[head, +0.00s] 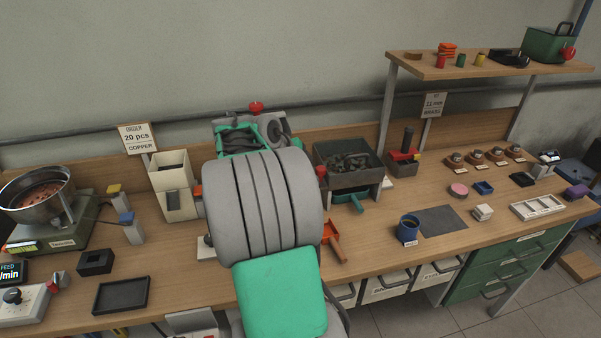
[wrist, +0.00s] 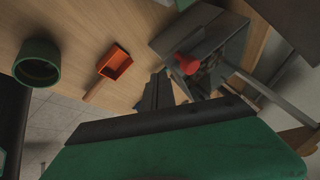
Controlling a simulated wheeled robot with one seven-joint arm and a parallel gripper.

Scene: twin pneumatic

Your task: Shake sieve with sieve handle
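The sieve is a dark square box (head: 347,176) holding dark pieces, on a grey stand right of my arm. Its sieve handle appears to be the red knob (head: 321,172) at its left side. In the wrist view the red knob (wrist: 187,65) sits against the grey box (wrist: 205,38), upper right of centre. My gripper (wrist: 164,88) shows there as dark finger parts just below and left of the knob, apart from it in the picture. I cannot tell the gap between the fingers. In the head view my arm hides the gripper.
An orange scoop (head: 332,237) lies in front of the sieve; it also shows in the wrist view (wrist: 115,63). A teal tray (head: 348,203) sits under the sieve. A blue cup (head: 408,228) and a dark mat (head: 441,220) are to the right.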

